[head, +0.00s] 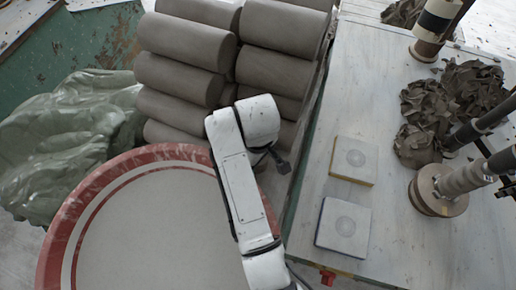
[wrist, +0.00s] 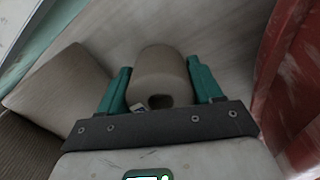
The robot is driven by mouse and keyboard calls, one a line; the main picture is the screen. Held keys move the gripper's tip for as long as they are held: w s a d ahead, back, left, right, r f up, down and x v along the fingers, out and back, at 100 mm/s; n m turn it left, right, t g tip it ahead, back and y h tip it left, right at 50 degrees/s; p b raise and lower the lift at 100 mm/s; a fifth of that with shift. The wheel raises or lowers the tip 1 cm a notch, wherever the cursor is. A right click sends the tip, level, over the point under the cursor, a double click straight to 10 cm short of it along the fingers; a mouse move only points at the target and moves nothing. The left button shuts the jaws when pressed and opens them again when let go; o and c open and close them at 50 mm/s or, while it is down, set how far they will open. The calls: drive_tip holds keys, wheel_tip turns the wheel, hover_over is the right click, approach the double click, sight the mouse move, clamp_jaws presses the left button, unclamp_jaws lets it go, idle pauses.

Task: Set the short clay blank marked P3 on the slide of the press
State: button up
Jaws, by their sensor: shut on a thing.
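In the wrist view, my gripper (wrist: 158,66) has its two green fingers on either side of a short grey-brown clay blank (wrist: 160,82) and is shut on it. The blank has a dark hole in its near end. A small pale tag shows at its lower left, but I cannot read the mark. In the head view my white arm reaches over the clay stack, and my gripper and the blank are hidden. I cannot make out the press slide for sure in either view.
Large clay cylinders (head: 180,78) are stacked behind my arm. A red-rimmed round tub (head: 62,232) stands at the left, beside a plastic-wrapped heap (head: 70,130). The pale bench (head: 400,235) at right bears two square pads (head: 342,226), clay scraps (head: 470,85) and dark posts.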

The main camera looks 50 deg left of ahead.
drive_tip(key=shift+f, duration=1.65)
drive_tip(key=o, duration=1.2)
drive_tip(key=shift+f, duration=0.1)
